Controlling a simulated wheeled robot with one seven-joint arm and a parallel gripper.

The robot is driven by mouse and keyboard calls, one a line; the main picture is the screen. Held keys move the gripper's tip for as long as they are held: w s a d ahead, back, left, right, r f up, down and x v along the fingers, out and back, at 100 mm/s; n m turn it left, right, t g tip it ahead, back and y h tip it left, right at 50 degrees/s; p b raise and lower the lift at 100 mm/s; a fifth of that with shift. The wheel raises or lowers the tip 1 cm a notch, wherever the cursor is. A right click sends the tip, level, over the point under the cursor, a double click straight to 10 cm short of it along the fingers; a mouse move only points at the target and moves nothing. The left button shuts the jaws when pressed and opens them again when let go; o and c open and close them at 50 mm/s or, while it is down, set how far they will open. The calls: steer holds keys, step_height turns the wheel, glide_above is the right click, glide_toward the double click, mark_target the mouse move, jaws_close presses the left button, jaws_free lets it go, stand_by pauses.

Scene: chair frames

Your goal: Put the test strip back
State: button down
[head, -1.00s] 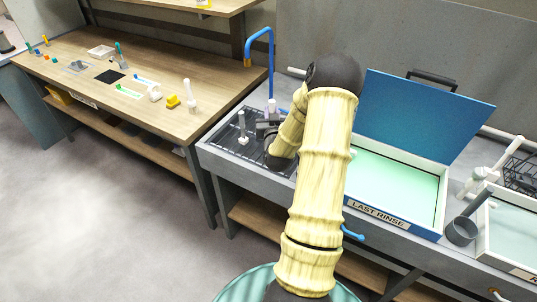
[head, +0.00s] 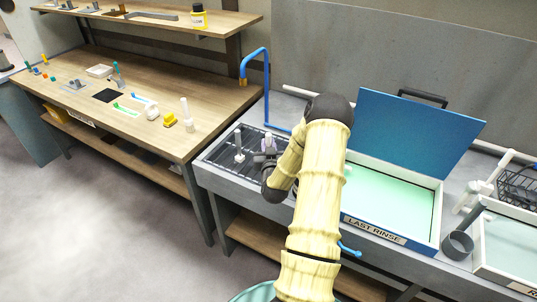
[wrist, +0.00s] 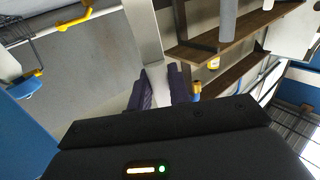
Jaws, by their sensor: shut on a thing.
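My gripper (head: 267,146) is above the dark drain rack (head: 222,158) on the grey counter, just right of a white upright post (head: 239,147). In the wrist view its purple-padded fingers (wrist: 155,88) are shut on a pale flat strip (wrist: 143,30), which looks like the test strip. The strip runs from between the fingers to the top edge, so its far end is out of sight. In the head view my arm and gripper hide most of it, and I cannot tell whether it touches the rack.
A blue tap (head: 266,75) rises behind the rack. The LAST RINSE tray (head: 375,229), with its blue lid (head: 415,130) raised, is right of my arm. A wooden bench (head: 75,98) with small items, including a yellow block (head: 170,120), stands left.

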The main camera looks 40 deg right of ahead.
steer(key=shift+f, duration=0.15)
step_height(320, 180, down, 4)
steer(key=shift+d+r+p, duration=0.1)
steer(key=shift+r+p, duration=0.1)
steer(key=shift+p, duration=0.2)
steer(key=shift+f, duration=0.15)
steer(key=shift+f, duration=0.15)
steer(key=c, duration=1.3)
jaws_free()
